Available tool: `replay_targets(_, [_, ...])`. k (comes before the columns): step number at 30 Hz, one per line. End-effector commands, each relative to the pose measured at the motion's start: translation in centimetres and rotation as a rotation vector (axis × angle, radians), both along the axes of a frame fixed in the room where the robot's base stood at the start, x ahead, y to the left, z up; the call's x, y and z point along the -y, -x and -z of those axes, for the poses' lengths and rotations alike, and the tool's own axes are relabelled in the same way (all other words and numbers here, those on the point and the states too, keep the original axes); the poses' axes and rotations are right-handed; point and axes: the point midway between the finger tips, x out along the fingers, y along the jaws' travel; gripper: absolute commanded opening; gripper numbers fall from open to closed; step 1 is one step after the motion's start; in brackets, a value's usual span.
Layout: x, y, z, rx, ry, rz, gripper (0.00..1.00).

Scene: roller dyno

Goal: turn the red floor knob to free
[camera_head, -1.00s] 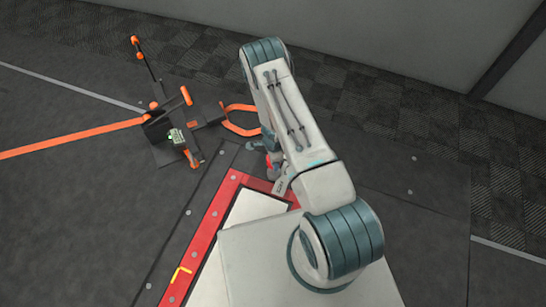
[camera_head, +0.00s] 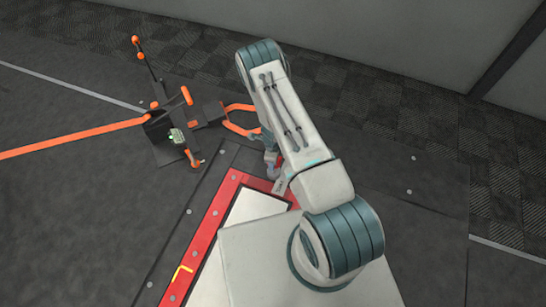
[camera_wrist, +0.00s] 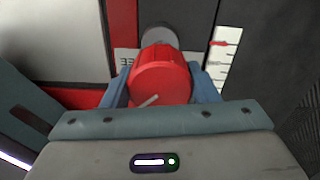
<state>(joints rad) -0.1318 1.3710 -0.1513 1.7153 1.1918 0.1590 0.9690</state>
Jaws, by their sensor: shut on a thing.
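The red knob (camera_wrist: 162,76) fills the middle of the wrist view, with a pale line slanting across its face. My gripper (camera_wrist: 160,88) has its blue-grey fingers on both sides of the knob and is shut on it. A grey round part (camera_wrist: 158,35) shows just beyond the knob. A white label (camera_wrist: 127,60) with partly hidden letters, "EE" readable, lies behind it to the left. In the head view my gripper (camera_head: 271,168) is low beside the red-edged plate's far corner, and the knob is not clearly visible there.
A red frame strip (camera_head: 205,235) borders a pale plate on the dark floor. A black and orange stand (camera_head: 175,130) with an orange strap (camera_head: 75,138) is at the left. A white scale with a red mark (camera_wrist: 222,55) lies right of the knob. Dark floor is clear at right.

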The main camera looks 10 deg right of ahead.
Motion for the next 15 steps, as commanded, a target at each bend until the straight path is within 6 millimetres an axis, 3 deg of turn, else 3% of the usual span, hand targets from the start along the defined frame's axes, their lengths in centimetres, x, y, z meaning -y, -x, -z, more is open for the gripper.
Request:
replay_targets(9, [-0.55, -0.49, -0.15, 0.008, -0.009, -0.001, 0.31])
replay_targets(10, [-0.55, -0.5, -0.15, 0.008, -0.009, -0.001, 0.59])
replay_targets(12, [-0.47, -0.48, -0.15, 0.009, -0.008, -0.001, 0.76])
replay_targets(15, [-0.2, -0.34, -0.1, 0.006, -0.006, 0.002, 0.76])
